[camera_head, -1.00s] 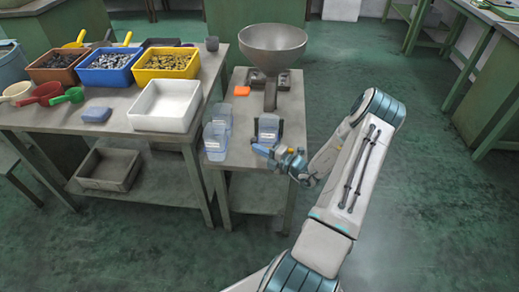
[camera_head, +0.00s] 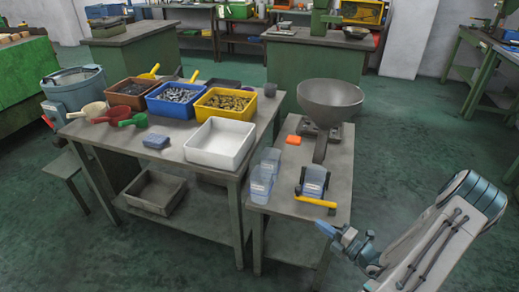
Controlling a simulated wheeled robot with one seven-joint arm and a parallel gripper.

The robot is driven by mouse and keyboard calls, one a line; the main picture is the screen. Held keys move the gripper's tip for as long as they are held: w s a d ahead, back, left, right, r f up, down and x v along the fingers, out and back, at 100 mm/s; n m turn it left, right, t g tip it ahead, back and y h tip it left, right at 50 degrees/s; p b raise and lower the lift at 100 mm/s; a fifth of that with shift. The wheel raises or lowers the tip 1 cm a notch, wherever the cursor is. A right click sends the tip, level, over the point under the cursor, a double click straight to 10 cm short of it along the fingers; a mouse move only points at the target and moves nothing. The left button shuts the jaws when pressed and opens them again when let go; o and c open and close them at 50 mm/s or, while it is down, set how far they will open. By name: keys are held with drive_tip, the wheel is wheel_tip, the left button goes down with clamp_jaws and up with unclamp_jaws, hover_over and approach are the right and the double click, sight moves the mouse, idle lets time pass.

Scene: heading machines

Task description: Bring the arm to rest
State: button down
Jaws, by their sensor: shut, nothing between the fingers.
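My gripper (camera_head: 327,230) shows at the lower right, its blue fingertips together and empty. It is in the air near the front right corner of the small side table (camera_head: 285,228), apart from the things on it. My arm (camera_head: 440,245) is bent, with its elbow at the right edge of the picture. On the side table, a clear cup (camera_head: 314,177) stands in a dark holder, with a yellow-handled tool (camera_head: 315,202) lying in front of it. The lower part of my arm is out of the picture.
Two clear cups (camera_head: 261,182) stand left of the holder. A steel funnel bowl (camera_head: 330,98) stands behind, near an orange block (camera_head: 294,139). The larger table (camera_head: 175,150) holds a white tray (camera_head: 219,160) and bins of parts.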

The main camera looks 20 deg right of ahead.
drive_tip(key=shift+a+r, duration=0.1)
drive_tip(key=s+a+r+n+g+y+p, duration=0.1)
drive_tip(key=s+a+r+n+g+p, duration=0.1)
drive_tip(key=a+r+n+g, duration=0.85)
drive_tip(key=s+a+r+n+g+y+p, duration=0.1)
drive_tip(key=s+a+r+n+g, duration=0.4)
drive_tip(key=n, duration=1)
drive_tip(key=s+a+r+n+h+p, duration=0.1)
drive_tip(key=s+r+n+h, duration=0.1)
drive_tip(key=r+n, duration=0.3)
drive_tip(key=s+a+r+n+t+h+p, duration=0.1)
drive_tip(key=r+n+h, duration=0.4)
drive_tip(key=n, duration=0.5)
drive_tip(key=s+a+r+n+t+h+p, duration=0.1)
drive_tip(key=s+a+r+n+h, duration=0.1)
drive_tip(key=r+n, duration=0.4)
drive_tip(key=shift+s+a+r+n+h, duration=0.15)
drive_tip(key=shift+s+a+n+h, duration=0.25)
drive_tip(key=shift+s+n+h, duration=0.4)
